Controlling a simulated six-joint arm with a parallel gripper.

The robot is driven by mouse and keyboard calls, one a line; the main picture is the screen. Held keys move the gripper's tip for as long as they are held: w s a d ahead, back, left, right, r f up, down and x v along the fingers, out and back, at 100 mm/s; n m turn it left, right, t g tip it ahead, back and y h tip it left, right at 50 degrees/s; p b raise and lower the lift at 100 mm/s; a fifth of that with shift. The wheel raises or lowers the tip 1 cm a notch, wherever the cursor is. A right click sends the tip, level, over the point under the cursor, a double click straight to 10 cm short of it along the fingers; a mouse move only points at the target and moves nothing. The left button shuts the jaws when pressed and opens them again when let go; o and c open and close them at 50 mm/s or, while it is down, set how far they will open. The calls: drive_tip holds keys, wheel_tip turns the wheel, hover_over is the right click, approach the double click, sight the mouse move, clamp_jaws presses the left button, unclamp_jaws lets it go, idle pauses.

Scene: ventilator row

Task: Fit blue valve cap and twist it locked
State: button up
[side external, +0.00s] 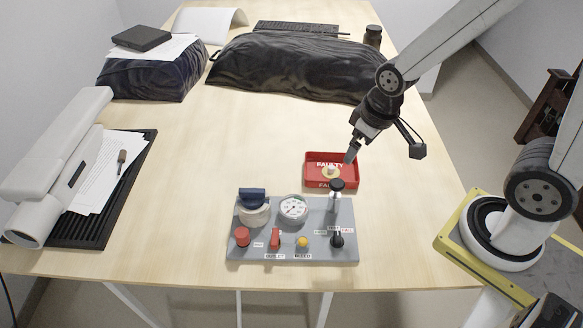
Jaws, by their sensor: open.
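The blue valve cap (252,196) sits at the top of a round white fitting (255,215) at the back left of the grey panel (290,245). Its handle bar lies roughly left to right; I cannot tell whether it is locked. My gripper (350,156) is open, pointing down near the right side of a red tray marked FAULTY (311,170). It is well right of and behind the cap. A small pale ring-shaped part (331,172) lies in the tray; I see nothing held between the fingers.
The panel carries a round gauge (293,208), a black-topped post (337,193), a red knob (242,236), a red lever (275,238), a yellow button (302,242) and a black knob (337,240). Dark covered bundles stand behind. The table's middle is clear.

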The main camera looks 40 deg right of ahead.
drive_tip(key=w+a+f+n+g, duration=0.1)
drive_tip(key=w+a+n, duration=0.7)
drive_tip(key=n, duration=0.4)
drive_tip(key=n+g, duration=0.1)
drive_tip(key=n, duration=1.1)
hover_over(251, 190)
drive_tip(key=d, duration=0.1)
drive_tip(key=f, duration=0.3)
drive_tip(key=shift+s+d+f, duration=0.2)
drive_tip(key=shift+s+f, duration=0.05)
drive_tip(key=shift+f, duration=0.15)
drive_tip(key=shift+w+a+f+n+g, duration=0.15)
drive_tip(key=shift+a+n, duration=0.2)
drive_tip(key=shift+n, duration=0.15)
drive_tip(key=shift+w+a+f+n+g, duration=0.15)
drive_tip(key=shift+a+n, duration=0.15)
drive_tip(key=shift+n, duration=0.2)
drive_tip(key=shift+s, duration=0.1)
drive_tip(key=shift+f, duration=3.9)
